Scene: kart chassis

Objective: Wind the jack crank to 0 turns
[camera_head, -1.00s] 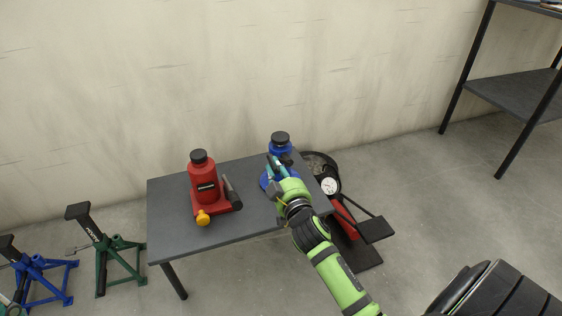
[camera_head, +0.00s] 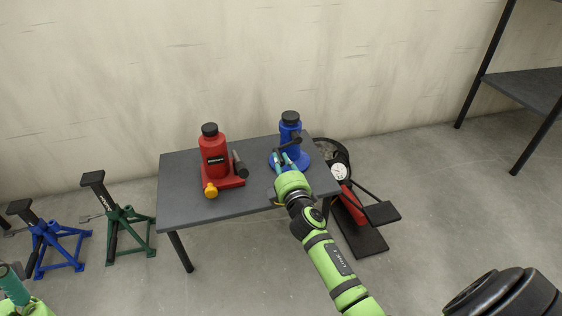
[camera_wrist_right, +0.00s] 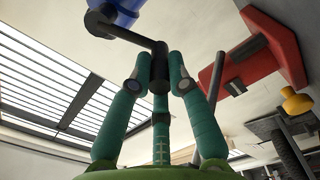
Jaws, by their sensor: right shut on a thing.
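A blue bottle jack (camera_head: 291,129) with a black cap stands upright on a small grey table (camera_head: 232,211). Its black crank (camera_wrist_right: 128,33) shows in the right wrist view, bending from the blue body to a grip. My right gripper (camera_head: 284,157) is at the front of the blue jack. In the wrist view its teal fingers (camera_wrist_right: 160,78) are closed around the crank's black grip. Part of my left gripper (camera_head: 14,284) shows at the bottom left corner, away from the table; its fingertips are not clear.
A red bottle jack (camera_head: 214,156) with a yellow knob stands left on the table. A green jack stand (camera_head: 124,220) and a blue one (camera_head: 52,243) are on the floor at left. A foot pump with gauge (camera_head: 341,172) is right of the table.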

